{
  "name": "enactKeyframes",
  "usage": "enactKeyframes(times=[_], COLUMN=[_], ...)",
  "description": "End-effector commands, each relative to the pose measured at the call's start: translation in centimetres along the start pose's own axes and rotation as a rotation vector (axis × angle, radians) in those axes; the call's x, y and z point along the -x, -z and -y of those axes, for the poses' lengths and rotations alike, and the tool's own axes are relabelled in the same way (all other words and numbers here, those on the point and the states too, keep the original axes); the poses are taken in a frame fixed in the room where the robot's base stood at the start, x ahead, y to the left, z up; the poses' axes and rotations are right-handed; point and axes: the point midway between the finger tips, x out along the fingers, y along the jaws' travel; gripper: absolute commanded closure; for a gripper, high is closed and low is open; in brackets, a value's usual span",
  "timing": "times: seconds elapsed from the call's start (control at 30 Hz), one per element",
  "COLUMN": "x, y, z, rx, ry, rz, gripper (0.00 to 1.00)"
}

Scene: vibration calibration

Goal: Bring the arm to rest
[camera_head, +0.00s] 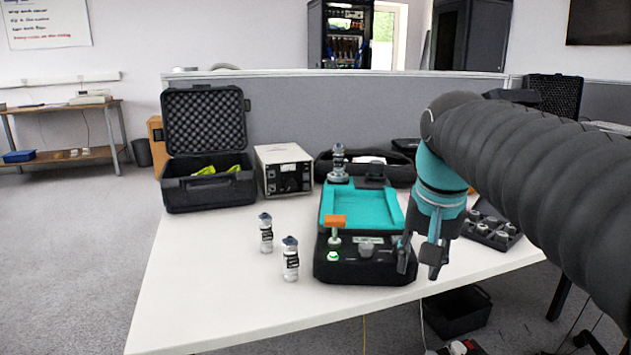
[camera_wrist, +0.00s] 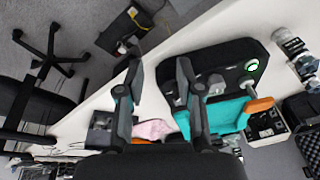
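My gripper (camera_head: 420,264) hangs over the right front corner of the black calibration device (camera_head: 350,270). Its two fingers are apart with nothing between them; the wrist view also shows my gripper (camera_wrist: 158,75) open and empty. The device has a teal top tray (camera_head: 362,208), an orange-topped lever (camera_head: 335,221) and a green-lit button (camera_head: 333,257). The lit button also shows in the wrist view (camera_wrist: 251,66). Two small silver sensors (camera_head: 266,235) (camera_head: 290,260) stand upright on the table left of the device. Another sensor (camera_head: 338,165) stands at its back left.
The white table (camera_head: 205,285) is clear at its front left. An open black case (camera_head: 207,190) and a grey instrument box (camera_head: 283,172) stand at the back. A black tray of small parts (camera_head: 490,230) lies at right, partly behind my arm. A grey partition (camera_head: 290,110) runs behind.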

Motion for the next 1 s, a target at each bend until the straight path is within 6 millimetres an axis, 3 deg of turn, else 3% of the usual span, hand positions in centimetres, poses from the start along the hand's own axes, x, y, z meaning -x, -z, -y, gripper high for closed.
enactKeyframes(times=[0.3, 0.5, 0.6, 1.0], x=[-7.9, -11.5, -11.8, -10.8], y=[-7.5, -13.4, -15.0, -15.1], z=[-2.5, -4.5, -5.1, -5.2], rx=[0.292, 0.337, 0.337, 0.335], ry=[0.029, 0.034, 0.035, 0.042], rz=[-0.155, -0.199, -0.206, -0.241], gripper=[0.64, 0.64, 0.64, 0.64])
